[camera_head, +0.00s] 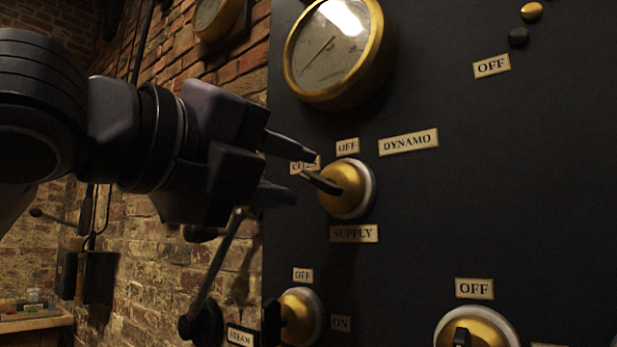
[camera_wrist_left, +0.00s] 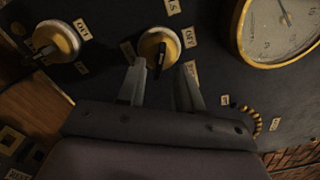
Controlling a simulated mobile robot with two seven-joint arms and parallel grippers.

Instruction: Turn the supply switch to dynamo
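The supply switch (camera_head: 347,189) is a round brass knob on a pale ring with a dark lever, above a SUPPLY label (camera_head: 354,233). Its lever points left and slightly up, towards a partly hidden label (camera_head: 305,166). The OFF label (camera_head: 347,146) is above the knob and the DYNAMO label (camera_head: 408,141) is up and right. My left gripper (camera_head: 305,178) is open at the knob's left, its fingers above and below the lever's end. In the left wrist view the knob (camera_wrist_left: 155,43) lies just beyond the open fingers (camera_wrist_left: 161,88); contact is unclear. My right gripper is not in view.
A brass-rimmed gauge (camera_head: 333,50) is above the switch. A lower brass knob (camera_head: 299,316), another knob (camera_head: 476,329) and a metal lever (camera_head: 215,268) are below. A brick wall (camera_head: 140,260) is left of the dark panel. The panel right of the switch is mostly clear.

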